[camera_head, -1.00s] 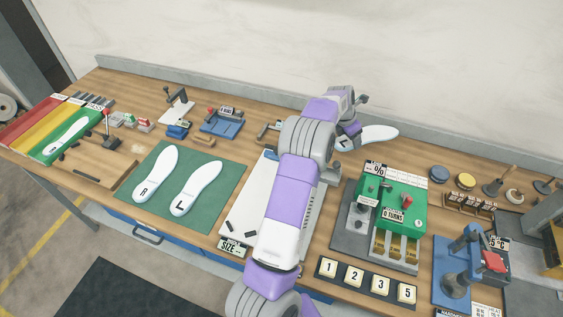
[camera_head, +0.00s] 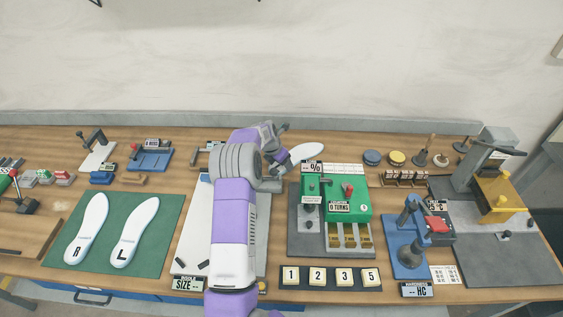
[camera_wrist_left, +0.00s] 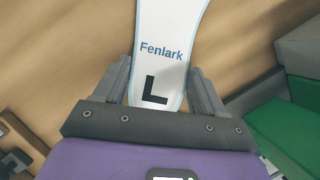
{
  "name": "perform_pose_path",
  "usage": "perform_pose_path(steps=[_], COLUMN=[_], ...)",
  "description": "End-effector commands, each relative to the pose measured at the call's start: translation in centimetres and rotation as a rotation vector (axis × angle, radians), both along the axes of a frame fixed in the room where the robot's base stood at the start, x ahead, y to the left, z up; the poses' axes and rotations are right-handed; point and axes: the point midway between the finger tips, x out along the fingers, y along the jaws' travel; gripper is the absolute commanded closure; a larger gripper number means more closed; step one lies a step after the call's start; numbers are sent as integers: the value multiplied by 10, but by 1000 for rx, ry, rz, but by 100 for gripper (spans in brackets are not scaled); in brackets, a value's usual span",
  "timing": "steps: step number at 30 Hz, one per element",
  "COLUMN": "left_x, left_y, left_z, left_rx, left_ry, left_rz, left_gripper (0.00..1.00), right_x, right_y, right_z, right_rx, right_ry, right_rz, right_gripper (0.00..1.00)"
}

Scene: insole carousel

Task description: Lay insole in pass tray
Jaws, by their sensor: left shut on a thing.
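My left gripper (camera_head: 280,158) is shut on a white insole (camera_head: 304,152) above the back of the bench. The left wrist view shows the insole (camera_wrist_left: 160,50) between both fingers (camera_wrist_left: 157,85), gripped near its end marked "L", with "Fenlark" printed above. Two more white insoles, marked R (camera_head: 86,230) and L (camera_head: 135,232), lie on a green mat (camera_head: 170,245). Only a sliver of the green pass tray (camera_head: 4,184) shows at the left edge of the head view; the rest is out of frame. My right gripper is not in view.
A green counter machine (camera_head: 350,208) stands right of my arm, with numbered keys (camera_head: 332,277) in front. A blue hardness press (camera_head: 408,245) and a grey-yellow machine (camera_head: 495,195) stand further right. Small blue fixtures (camera_head: 150,158) line the back left.

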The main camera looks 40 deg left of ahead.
Motion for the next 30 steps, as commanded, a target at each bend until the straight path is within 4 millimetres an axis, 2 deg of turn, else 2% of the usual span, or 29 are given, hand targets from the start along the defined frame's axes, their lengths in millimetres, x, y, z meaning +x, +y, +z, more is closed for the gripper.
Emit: perform_pose_path(steps=[6, 7, 12, 20, 23, 30], left_x=[0, 0, 0, 0, -1, -18], left_y=[0, 0, 0, 0, 0, 1], left_z=[-2, -2, -2, 0, 6, 49], left_rx=[0, 0, 0, 0, 1, 2], left_ry=[0, 0, 0, -1, -1, -3], left_rz=[0, 0, 0, 0, 0, 0], left_gripper=[64, 27, 4, 4, 4, 4], right_x=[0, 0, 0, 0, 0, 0], right_y=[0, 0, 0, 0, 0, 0], right_z=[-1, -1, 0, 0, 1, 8], right_rx=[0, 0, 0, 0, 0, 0], right_ry=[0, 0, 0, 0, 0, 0], right_rz=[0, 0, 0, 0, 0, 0], right_gripper=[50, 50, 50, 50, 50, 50])
